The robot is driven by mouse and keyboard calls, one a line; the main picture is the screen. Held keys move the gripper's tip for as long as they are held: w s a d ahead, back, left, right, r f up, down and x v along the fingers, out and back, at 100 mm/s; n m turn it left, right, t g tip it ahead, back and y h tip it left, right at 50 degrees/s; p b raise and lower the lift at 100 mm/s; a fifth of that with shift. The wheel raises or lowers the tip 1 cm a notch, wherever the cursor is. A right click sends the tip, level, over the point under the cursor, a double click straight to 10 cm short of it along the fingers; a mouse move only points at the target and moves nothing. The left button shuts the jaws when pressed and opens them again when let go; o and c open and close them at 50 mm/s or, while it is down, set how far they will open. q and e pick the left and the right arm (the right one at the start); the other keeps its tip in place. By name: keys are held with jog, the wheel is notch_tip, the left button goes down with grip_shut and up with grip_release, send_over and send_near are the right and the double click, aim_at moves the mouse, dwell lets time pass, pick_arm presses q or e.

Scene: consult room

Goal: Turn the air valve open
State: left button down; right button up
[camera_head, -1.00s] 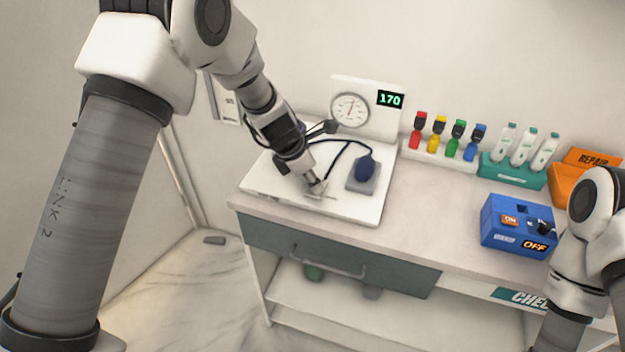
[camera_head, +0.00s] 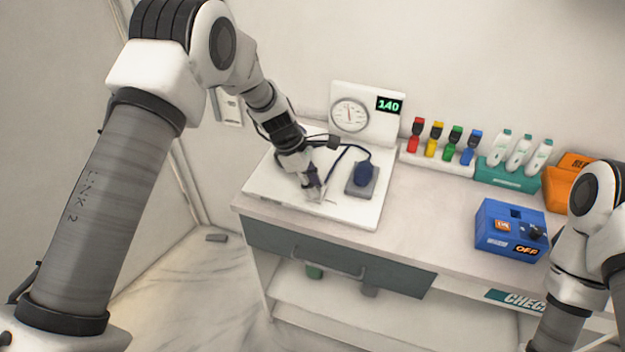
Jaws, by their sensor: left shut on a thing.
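My left gripper (camera_head: 318,194) reaches down to the front part of a white board (camera_head: 350,211) on the counter. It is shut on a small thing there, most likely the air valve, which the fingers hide. On the board, a dark blue bulb (camera_head: 364,174) rests on a grey block, with a dark tube running from it toward my gripper. A round dial gauge (camera_head: 349,115) and a green readout showing 140 (camera_head: 389,105) are on the upright panel behind. My right arm shows at the right edge; its gripper is out of the picture.
Right of the board, the counter (camera_head: 425,215) is bare. A blue box (camera_head: 511,228) with ON and OFF labels stands farther right. Behind are a rack of coloured items (camera_head: 437,158), a teal holder with white bottles (camera_head: 506,174) and an orange bin (camera_head: 564,190).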

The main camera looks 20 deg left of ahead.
pick_arm(q)
jog(key=m, duration=0.1)
jog(key=m+g, duration=0.1)
jog(key=m, duration=0.2)
jog(key=shift+d+f+m+g, duration=0.1)
jog(key=shift+f+m+g, duration=0.2)
jog(key=shift+g, duration=0.1)
jog(key=m+g, duration=0.1)
jog(key=m, duration=0.1)
jog(key=m+g+y, duration=0.1)
jog(key=m, duration=0.2)
jog(key=shift+m+y, duration=0.3)
jog(key=c, duration=1)
grip_release()
jog(key=shift+w+r, duration=0.1)
jog(key=shift+w+r, duration=0.1)
jog(key=v, duration=1.1)
jog(key=shift+w+r, duration=0.1)
jog(key=shift+r, duration=0.25)
